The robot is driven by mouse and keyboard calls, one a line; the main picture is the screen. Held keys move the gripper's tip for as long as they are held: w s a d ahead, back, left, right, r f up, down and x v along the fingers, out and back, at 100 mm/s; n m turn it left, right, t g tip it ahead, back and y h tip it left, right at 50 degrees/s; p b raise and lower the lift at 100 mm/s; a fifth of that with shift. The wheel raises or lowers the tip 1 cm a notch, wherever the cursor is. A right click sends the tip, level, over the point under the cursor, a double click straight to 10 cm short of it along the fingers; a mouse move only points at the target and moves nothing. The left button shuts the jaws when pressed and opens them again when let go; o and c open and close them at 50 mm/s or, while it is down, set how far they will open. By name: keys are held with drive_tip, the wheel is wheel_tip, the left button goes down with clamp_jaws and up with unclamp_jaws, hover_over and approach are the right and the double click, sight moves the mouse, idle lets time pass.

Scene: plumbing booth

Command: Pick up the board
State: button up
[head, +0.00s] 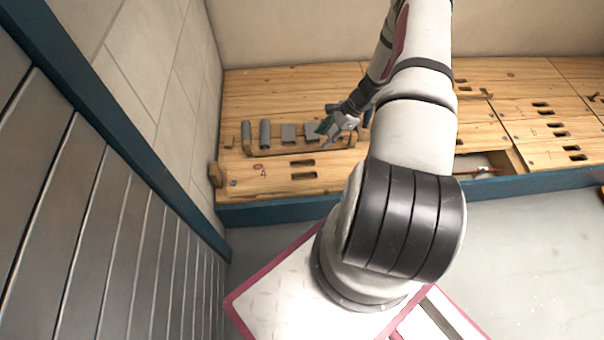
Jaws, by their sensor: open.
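Several light wooden boards with dark hand slots form the top of the long low platform. One slotted board (275,180), with a small mark like a 4, lies flat at the front left. Other slotted boards (520,130) lie at the right. I cannot tell which one is the task's board. My gripper (322,128) is open and sits over the left part of the platform, by a row of small grey pieces. It appears apart from the slotted boards. The arm hides the middle of the platform.
Grey cylinders (265,134) and flat grey blocks (288,133) stand in a row behind a wooden rail (290,151). An open recess (480,163) at the right holds a reddish, thin item. A wall (150,70) bounds the left. Grey floor (530,240) is clear at the right.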

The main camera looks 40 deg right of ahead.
drive_tip(key=m, duration=0.1)
approach(304, 169)
drive_tip(key=shift+d+b+x, duration=0.2)
drive_tip(key=shift+b+x, duration=2)
drive_tip(key=shift+x, duration=2.25)
drive_tip(key=shift+s+a+r, duration=0.15)
drive_tip(key=shift+s+a, duration=0.05)
clamp_jaws()
